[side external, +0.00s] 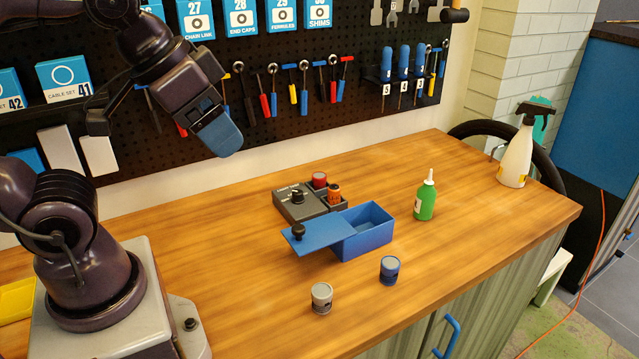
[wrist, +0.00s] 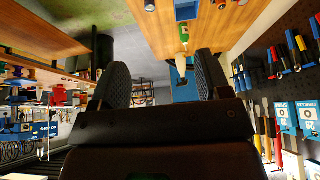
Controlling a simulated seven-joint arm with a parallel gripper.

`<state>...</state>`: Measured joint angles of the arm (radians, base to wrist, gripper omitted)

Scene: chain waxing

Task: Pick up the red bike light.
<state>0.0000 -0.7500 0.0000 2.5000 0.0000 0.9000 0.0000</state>
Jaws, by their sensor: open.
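The red bike light (side external: 319,180) is a small round canister with a red top. It sits in a back compartment of a dark grey tray (side external: 292,208) on the workbench, and its lower part is hidden. My gripper (side external: 230,150) is up in the air to the left, in front of the pegboard, well above the bench and apart from the light. In the wrist view my gripper (wrist: 163,82) shows two dark pads spread apart with nothing between them.
An orange-topped bottle (side external: 334,193) stands close beside the red light. A blue box (side external: 365,240) with its lid (side external: 318,235) slid aside is in front. Grey (side external: 321,298) and blue (side external: 389,270) canisters stand nearer. A green bottle (side external: 425,200) and spray bottle (side external: 516,155) are right.

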